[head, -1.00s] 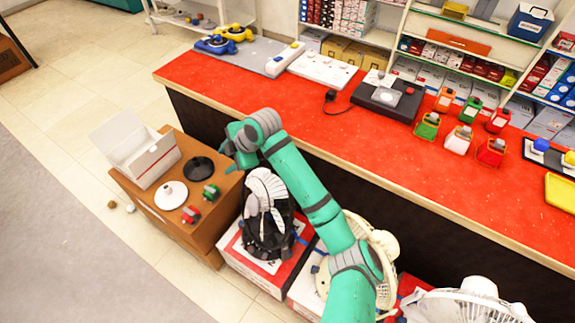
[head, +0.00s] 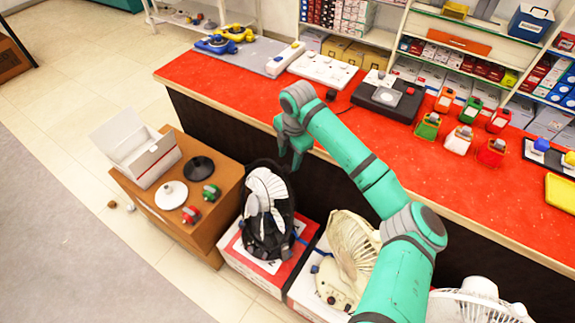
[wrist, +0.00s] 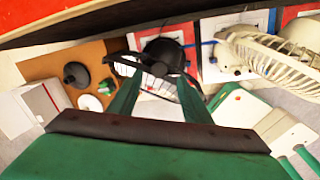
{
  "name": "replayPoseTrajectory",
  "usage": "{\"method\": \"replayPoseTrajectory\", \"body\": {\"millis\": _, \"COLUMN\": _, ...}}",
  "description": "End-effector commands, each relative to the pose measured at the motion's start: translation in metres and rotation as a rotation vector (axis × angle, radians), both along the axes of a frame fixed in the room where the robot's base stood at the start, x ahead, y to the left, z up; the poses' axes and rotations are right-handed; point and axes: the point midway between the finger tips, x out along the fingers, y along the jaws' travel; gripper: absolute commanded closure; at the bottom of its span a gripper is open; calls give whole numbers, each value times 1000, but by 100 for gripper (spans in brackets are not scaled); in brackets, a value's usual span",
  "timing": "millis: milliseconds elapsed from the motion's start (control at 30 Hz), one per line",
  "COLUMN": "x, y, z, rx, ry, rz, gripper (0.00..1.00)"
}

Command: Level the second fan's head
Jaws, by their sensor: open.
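Three fans stand in a row on boxes in front of the counter. The second, middle fan (head: 352,247) is cream, with its caged head tipped over to one side above its base (head: 335,286); my arm hides part of its right side. It also shows at the right in the wrist view (wrist: 268,55). The black fan (head: 266,212) is to its left, and the white fan (head: 475,304) is partly hidden at the lower right. My gripper (head: 289,155) is open and empty, above the black fan and by the counter edge, up and left of the cream fan.
The red counter (head: 240,85) runs behind the fans, its front edge close to my gripper. A brown cabinet (head: 150,200) at left holds an open white box (head: 150,160), round bases and small knobs.

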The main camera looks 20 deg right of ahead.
Motion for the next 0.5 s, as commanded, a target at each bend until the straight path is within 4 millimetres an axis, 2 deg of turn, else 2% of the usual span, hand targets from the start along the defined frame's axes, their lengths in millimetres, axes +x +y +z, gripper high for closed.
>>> {"method": "replayPoseTrajectory", "body": {"millis": 200, "x": 4, "y": 1, "z": -34, "rx": 1, "ry": 1, "rz": -1, "gripper": 56}}
{"method": "replayPoseTrajectory", "body": {"millis": 333, "x": 6, "y": 2, "z": -46, "rx": 0, "ry": 0, "rz": 0, "gripper": 56}}
{"method": "replayPoseTrajectory", "body": {"millis": 500, "x": 6, "y": 2, "z": -51, "rx": 1, "ry": -2, "rz": 0, "gripper": 56}}
